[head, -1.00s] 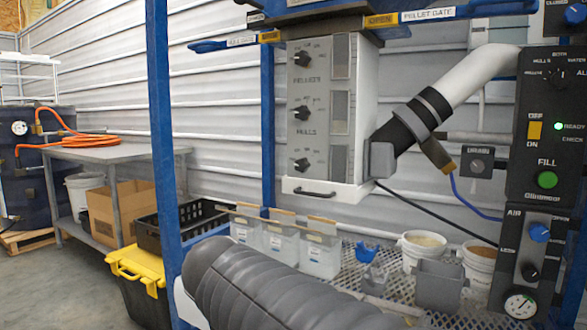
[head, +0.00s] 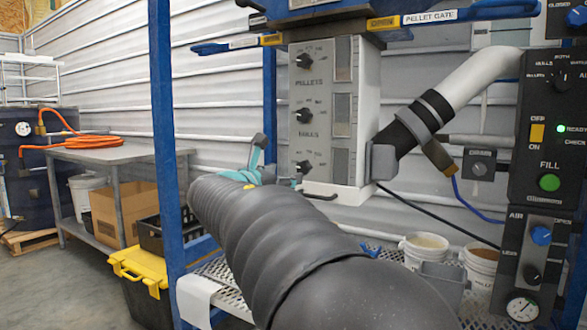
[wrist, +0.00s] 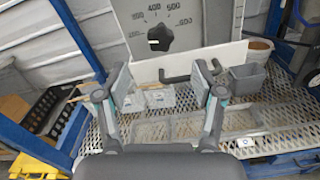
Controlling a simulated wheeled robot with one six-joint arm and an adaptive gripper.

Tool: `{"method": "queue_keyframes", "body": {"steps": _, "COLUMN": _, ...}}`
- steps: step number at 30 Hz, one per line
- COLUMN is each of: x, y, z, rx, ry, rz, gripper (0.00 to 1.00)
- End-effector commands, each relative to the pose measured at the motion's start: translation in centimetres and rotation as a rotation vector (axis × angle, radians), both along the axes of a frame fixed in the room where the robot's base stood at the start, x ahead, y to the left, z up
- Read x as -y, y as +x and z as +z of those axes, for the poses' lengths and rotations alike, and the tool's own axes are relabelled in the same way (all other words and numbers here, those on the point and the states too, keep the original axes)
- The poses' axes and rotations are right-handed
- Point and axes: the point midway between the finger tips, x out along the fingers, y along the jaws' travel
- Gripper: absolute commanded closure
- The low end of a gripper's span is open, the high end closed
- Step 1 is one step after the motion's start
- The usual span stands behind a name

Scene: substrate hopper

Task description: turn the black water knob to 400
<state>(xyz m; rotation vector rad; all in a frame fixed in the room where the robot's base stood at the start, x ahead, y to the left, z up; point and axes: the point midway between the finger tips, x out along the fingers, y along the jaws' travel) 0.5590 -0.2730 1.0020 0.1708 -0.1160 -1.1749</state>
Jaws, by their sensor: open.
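The grey control panel (head: 322,120) carries three black knobs in a column. The lowest one, a black knob (head: 303,167), is beside my gripper; its label is hidden in the head view. In the wrist view a black knob (wrist: 160,38) sits below a printed scale, with 400 and 500 readable above it. In the head view my gripper (head: 260,162) is left of the panel, partly hidden by my arm.
A black drawer handle (head: 318,195) projects under the panel. A blue post (head: 162,150) stands to the left. A grey-white pipe (head: 465,85) runs to the right.

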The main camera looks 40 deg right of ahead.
Motion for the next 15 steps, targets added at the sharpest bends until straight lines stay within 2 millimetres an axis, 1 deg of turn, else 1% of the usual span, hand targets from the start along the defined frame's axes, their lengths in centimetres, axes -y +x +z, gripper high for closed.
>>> {"method": "queue_keyframes", "body": {"steps": 1, "x": 1.1, "y": 0.3, "z": 0.0, "rx": -0.002, "ry": 0.000, "rz": -0.005, "gripper": 0.32}}
{"method": "queue_keyframes", "body": {"steps": 6, "x": 4.0, "y": 1.5, "z": 0.0, "rx": -0.001, "ry": 0.000, "rz": -0.004, "gripper": 0.32}}
{"method": "queue_keyframes", "body": {"steps": 12, "x": 7.0, "y": 2.8, "z": 0.0, "rx": 0.000, "ry": 0.002, "rz": -0.003, "gripper": 0.32}}
{"method": "queue_keyframes", "body": {"steps": 15, "x": 8.0, "y": 3.2, "z": 0.1, "rx": 0.000, "ry": 0.001, "rz": -0.001, "gripper": 0.32}}
